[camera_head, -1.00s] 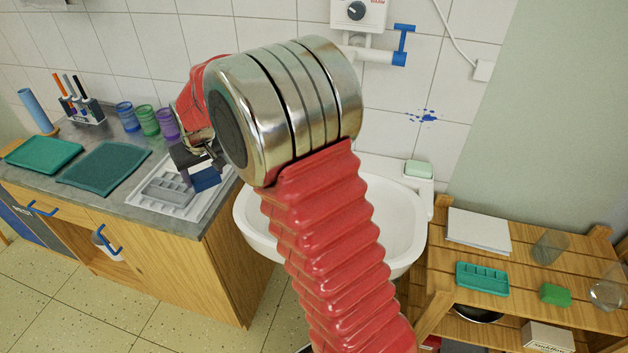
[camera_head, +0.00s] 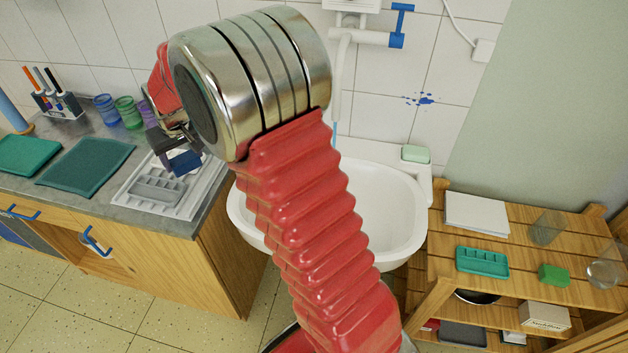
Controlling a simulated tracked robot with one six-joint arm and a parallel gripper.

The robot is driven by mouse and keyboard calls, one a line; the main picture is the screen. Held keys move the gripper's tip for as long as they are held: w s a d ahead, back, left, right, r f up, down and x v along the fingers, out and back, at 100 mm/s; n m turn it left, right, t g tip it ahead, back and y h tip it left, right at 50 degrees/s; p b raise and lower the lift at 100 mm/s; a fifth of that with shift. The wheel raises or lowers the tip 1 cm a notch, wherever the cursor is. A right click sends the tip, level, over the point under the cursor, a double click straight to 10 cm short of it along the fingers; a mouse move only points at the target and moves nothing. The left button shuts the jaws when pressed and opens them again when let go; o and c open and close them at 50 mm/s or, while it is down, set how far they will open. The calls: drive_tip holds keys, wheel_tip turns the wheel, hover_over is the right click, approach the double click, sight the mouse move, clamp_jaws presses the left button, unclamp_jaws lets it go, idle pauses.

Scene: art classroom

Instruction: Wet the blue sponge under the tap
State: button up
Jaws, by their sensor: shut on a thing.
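The blue sponge (camera_head: 185,163) is a small dark blue block at the end of my gripper (camera_head: 176,150). My gripper is shut on it and holds it above the white tray on the counter, left of the basin. My own red arm hides part of the gripper and of the basin. The tap (camera_head: 372,38) is on the tiled wall above the white basin (camera_head: 395,215), with a blue lever handle. A thin stream, blue at its lower end, shows below the tap's spout (camera_head: 336,110), beside my arm.
A white tray (camera_head: 205,190) with a grey divided insert lies on the counter. Teal trays, several coloured cups and a pen holder (camera_head: 55,103) stand further left. A green soap (camera_head: 415,154) sits at the basin's back right. A wooden shelf (camera_head: 440,245) stands right of the basin.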

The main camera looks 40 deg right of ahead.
drive_tip(key=s+d+r, duration=0.4)
drive_tip(key=s+d, duration=1)
drive_tip(key=s, duration=0.2)
drive_tip(key=s+d, duration=0.2)
drive_tip(key=s, duration=0.6)
drive_tip(key=s+d, duration=0.2)
drive_tip(key=s, duration=0.6)
drive_tip(key=shift+d+m, duration=0.3)
drive_tip(key=shift+m, duration=0.1)
drive_tip(key=shift+w, duration=0.1)
drive_tip(key=w+d+f, duration=0.2)
drive_tip(key=w+d, duration=0.6)
drive_tip(key=d, duration=0.3)
drive_tip(key=shift+w+f, duration=0.2)
drive_tip(key=shift+f, duration=0.2)
drive_tip(key=shift+d, duration=0.1)
drive_tip(key=s+a, duration=0.4)
drive_tip(key=a, duration=0.2)
drive_tip(key=shift+s+a, duration=0.2)
drive_tip(key=shift+s, duration=0.2)
